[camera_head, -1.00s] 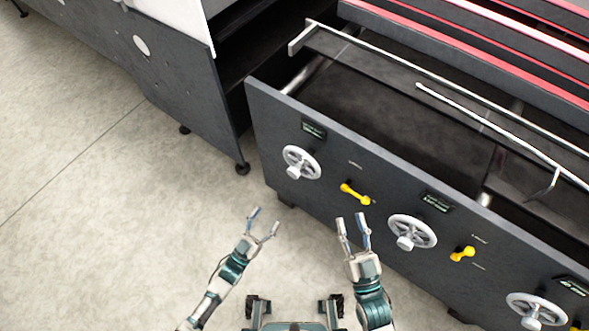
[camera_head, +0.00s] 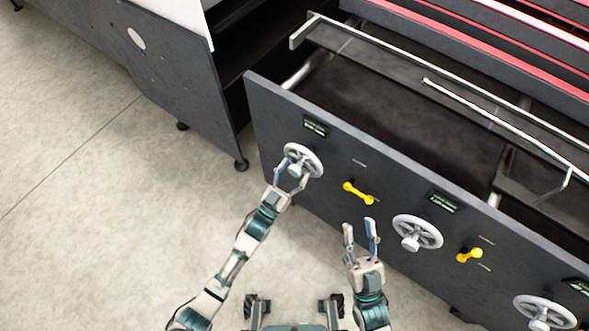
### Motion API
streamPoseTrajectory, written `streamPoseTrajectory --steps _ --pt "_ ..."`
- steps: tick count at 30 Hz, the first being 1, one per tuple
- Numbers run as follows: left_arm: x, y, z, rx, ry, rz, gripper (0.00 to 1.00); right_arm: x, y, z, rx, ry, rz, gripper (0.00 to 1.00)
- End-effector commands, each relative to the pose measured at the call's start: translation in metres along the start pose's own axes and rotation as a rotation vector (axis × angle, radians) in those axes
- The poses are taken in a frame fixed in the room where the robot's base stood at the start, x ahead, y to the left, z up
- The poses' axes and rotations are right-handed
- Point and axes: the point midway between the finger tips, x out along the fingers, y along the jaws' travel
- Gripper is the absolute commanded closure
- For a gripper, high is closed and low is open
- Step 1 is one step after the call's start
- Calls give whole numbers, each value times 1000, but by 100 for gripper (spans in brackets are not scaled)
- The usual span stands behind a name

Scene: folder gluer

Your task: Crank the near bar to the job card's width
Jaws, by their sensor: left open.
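Several grey handwheels are on the machine's dark front panel: a left one (camera_head: 303,160), a middle one (camera_head: 417,233) and a right one (camera_head: 545,312). My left gripper (camera_head: 290,176) is open at the left handwheel, its fingers overlapping the lower left of the wheel and its knob. I cannot tell whether they touch it. My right gripper (camera_head: 360,232) is open and empty, left of the middle handwheel and apart from the panel. A small dark display (camera_head: 316,126) sits above the left wheel; its text is too small to read. A long metal bar (camera_head: 500,110) lies over the machine bed. No job card can be made out.
Yellow levers (camera_head: 358,192) and (camera_head: 469,255) stick out of the panel between the wheels. Another dark machine section (camera_head: 190,70) stands at the upper left, beyond a gap. The concrete floor (camera_head: 120,220) at the left is clear.

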Motion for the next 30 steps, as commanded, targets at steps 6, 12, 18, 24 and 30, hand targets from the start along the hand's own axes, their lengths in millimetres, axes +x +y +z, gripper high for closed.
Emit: streamPoseTrajectory --steps 6,12,18,24,30 --pt "1 0 0 0 0 0 30 0 1 1 1 0 1 60" --pt "0 0 0 0 -1 0 77 1 1 2 1 -1 1 60" --pt "1 0 0 0 -1 0 100 1 1 2 1 -1 1 60" --pt "1 0 0 18 -1 8 100 1 1 2 1 -6 1 60" --pt "1 -1 -1 95 -1 39 100 3 1 4 -1 -29 0 60"
